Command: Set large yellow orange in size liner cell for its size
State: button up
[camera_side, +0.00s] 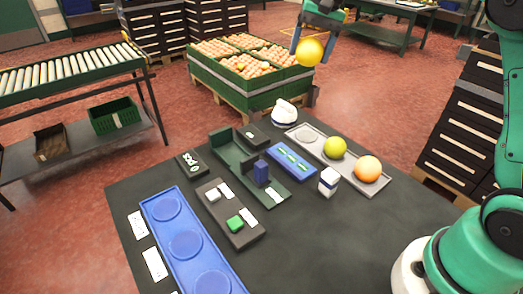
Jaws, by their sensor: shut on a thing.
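A yellow orange (309,52) is held between the fingers of my gripper (310,46), high above the far right part of the table. It overlaps the far crates in the picture but hangs in the air. The blue size liner (165,234) lies at the table's left front, with several round cells in a row. The cells that show are empty, and the near end is cut off by the picture's bottom edge. White labels (154,264) lie along the liner's left side; their print is too small to read.
A grey tray (313,138) holds a yellow-green fruit (335,148) and an orange one (368,169). A dark green fixture (232,158), a blue strip (292,160), a white-and-blue box (328,181), a scale display (190,164) and a button panel (230,215) stand mid-table. The right front is clear.

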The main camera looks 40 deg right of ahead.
jog(key=w+a+f+n, duration=0.2)
jog(key=a, duration=0.6)
jog(key=w+a+f+n, duration=0.2)
jog(key=a, duration=0.6)
jog(key=n+g, duration=0.2)
jog(key=n, duration=0.3)
send_over(165, 211)
notch_tip(165, 211, down, 7)
jog(key=shift+y, duration=0.3)
jog(key=shift+d+f, duration=0.15)
jog(key=shift+f, duration=1.65)
jog(key=shift+d+f, duration=0.15)
jog(key=shift+f, duration=1.65)
jog(key=shift+f, duration=0.65)
jog(key=o, duration=1.2)
jog(key=shift+d, duration=0.1)
jog(key=shift+o, duration=0.2)
jog(key=a+v, duration=0.1)
jog(key=v, duration=0.7)
jog(key=shift+s+a+r, duration=0.15)
jog(key=shift+s+a, duration=0.05)
jog(key=shift+a, duration=0.3)
